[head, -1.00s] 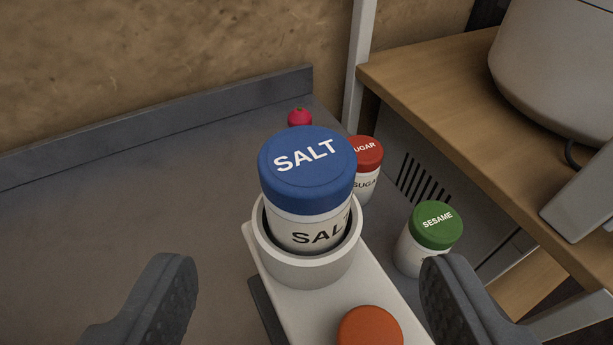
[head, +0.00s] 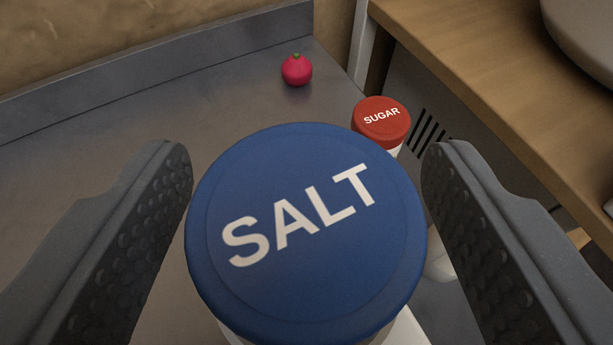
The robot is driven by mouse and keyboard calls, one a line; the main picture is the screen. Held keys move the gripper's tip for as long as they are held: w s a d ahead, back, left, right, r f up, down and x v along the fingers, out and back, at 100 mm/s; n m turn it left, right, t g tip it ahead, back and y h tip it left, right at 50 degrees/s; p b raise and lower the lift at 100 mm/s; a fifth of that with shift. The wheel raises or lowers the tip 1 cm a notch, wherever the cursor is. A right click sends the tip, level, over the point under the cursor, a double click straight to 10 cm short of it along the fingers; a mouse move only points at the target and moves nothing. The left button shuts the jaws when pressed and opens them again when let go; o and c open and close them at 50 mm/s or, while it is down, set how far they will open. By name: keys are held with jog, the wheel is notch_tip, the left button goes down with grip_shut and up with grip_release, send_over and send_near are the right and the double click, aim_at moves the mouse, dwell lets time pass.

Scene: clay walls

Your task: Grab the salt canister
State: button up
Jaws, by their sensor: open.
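The salt canister (head: 305,235) fills the lower middle of the head view, its round blue lid marked SALT facing me. Its white body is mostly hidden under the lid. My gripper (head: 305,165) is open, with one dark textured finger on each side of the lid. I cannot tell whether either touches. The holder around the canister's base is almost wholly hidden.
A sugar canister (head: 381,120) with a red lid stands just behind, to the right. A red radish-like item (head: 297,70) lies farther back on the grey counter (head: 225,90). A wooden shelf (head: 470,75) is at right. The counter at left is clear.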

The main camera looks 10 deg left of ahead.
jog(key=c, duration=1.1)
